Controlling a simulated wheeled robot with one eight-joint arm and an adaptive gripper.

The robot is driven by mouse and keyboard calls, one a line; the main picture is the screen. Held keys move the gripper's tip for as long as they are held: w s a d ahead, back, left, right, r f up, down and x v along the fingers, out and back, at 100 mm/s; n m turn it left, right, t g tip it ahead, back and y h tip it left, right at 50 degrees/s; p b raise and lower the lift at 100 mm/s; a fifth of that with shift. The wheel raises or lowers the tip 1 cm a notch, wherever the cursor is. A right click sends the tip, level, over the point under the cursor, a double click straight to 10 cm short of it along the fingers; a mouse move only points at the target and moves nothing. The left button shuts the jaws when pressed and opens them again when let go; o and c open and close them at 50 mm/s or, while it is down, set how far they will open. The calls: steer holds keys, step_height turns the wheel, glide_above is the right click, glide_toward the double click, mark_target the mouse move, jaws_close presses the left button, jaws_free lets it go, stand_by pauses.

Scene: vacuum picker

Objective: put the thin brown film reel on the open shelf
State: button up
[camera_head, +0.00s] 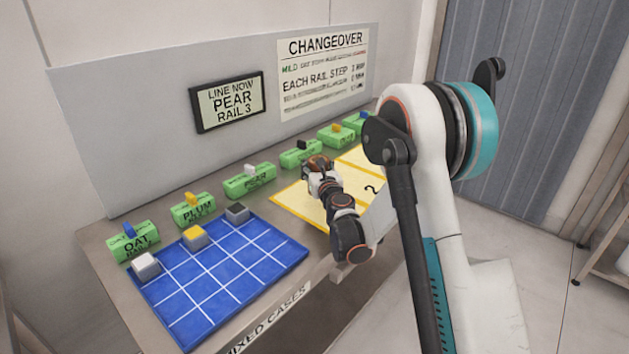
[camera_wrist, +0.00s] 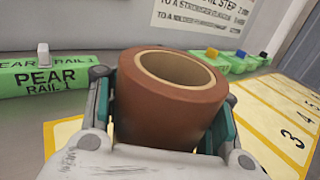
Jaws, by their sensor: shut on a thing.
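A brown film reel (camera_wrist: 165,105) with a pale inner core and a hollow middle fills the centre of the wrist view. My gripper (camera_wrist: 168,122) is shut on it, with one finger on each side. In the head view the brown reel (camera_head: 318,162) is small, at the end of my gripper (camera_head: 321,174), over the back of the table near the yellow mat. A rack with shelf boards (camera_head: 608,268) is partly in view at the right edge. I cannot tell whether it is the open shelf.
Green labelled blocks with coloured tabs (camera_head: 249,181) line the back of the table. A blue gridded mat (camera_head: 225,285) holds several small cubes. A yellow numbered mat (camera_head: 296,197) lies beside it. A grey panel (camera_head: 140,130) with signs stands behind. Floor shows at the right.

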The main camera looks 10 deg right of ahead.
steer(key=shift+f+b, duration=0.75)
steer(key=shift+f, duration=1.35)
steer(key=shift+f, duration=0.2)
steer(key=o, duration=1.5)
steer(key=shift+r, duration=0.1)
